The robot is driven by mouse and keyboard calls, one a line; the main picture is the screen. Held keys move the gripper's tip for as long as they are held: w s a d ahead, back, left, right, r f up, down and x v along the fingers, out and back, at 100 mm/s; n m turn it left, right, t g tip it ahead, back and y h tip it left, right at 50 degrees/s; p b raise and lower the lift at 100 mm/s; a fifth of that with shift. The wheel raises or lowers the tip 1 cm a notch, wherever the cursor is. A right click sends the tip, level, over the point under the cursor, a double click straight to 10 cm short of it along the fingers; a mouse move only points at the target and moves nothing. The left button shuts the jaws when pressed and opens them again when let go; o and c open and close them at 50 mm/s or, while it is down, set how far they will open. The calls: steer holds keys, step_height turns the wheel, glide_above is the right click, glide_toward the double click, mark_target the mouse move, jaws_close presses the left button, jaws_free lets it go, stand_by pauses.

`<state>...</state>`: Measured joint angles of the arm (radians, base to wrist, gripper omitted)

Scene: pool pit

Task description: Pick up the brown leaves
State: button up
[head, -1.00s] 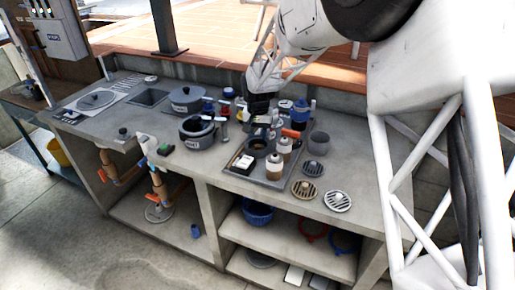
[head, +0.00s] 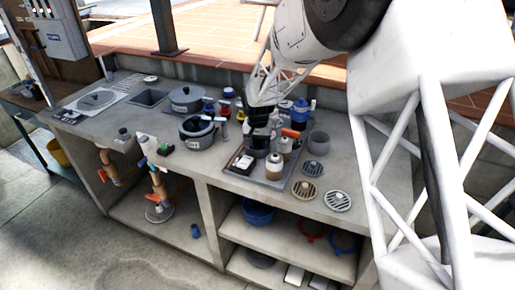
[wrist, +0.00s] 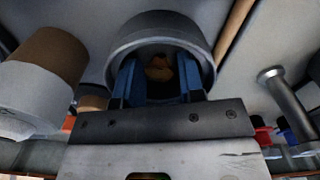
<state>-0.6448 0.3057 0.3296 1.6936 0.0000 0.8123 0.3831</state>
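The brown leaves (wrist: 158,68) are a small brown-orange clump inside a round grey cup (wrist: 160,32) in the wrist view. My gripper (wrist: 159,78) has its two blue fingers open and reaching into the mouth of this cup, one on each side of the leaves. I cannot tell whether the fingers touch them. In the head view my gripper (head: 258,150) is low over the grey tray (head: 254,179) on the concrete counter and hides the leaves and most of the cup.
A grey pot (head: 197,133), a blue bottle (head: 300,112), a grey cup (head: 319,143) and round drain grates (head: 337,201) stand around the tray.

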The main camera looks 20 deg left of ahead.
mark_target(258, 145)
steer(key=shift+c, duration=0.2)
steer(key=c, duration=0.5)
steer(key=shift+c, duration=0.2)
steer(key=shift+r, duration=0.2)
step_height(258, 145, up, 10)
steer(key=shift+f, duration=0.15)
stand_by(0.5)
stand_by(0.5)
steer(key=w+d+m, duration=0.3)
steer(key=w+d, duration=0.2)
steer(key=d, duration=0.5)
steer(key=w+d+m, duration=0.3)
steer(key=w+d, duration=0.2)
steer(key=d, duration=0.5)
steer(key=shift+d, duration=0.2)
steer(key=shift+w, duration=0.1)
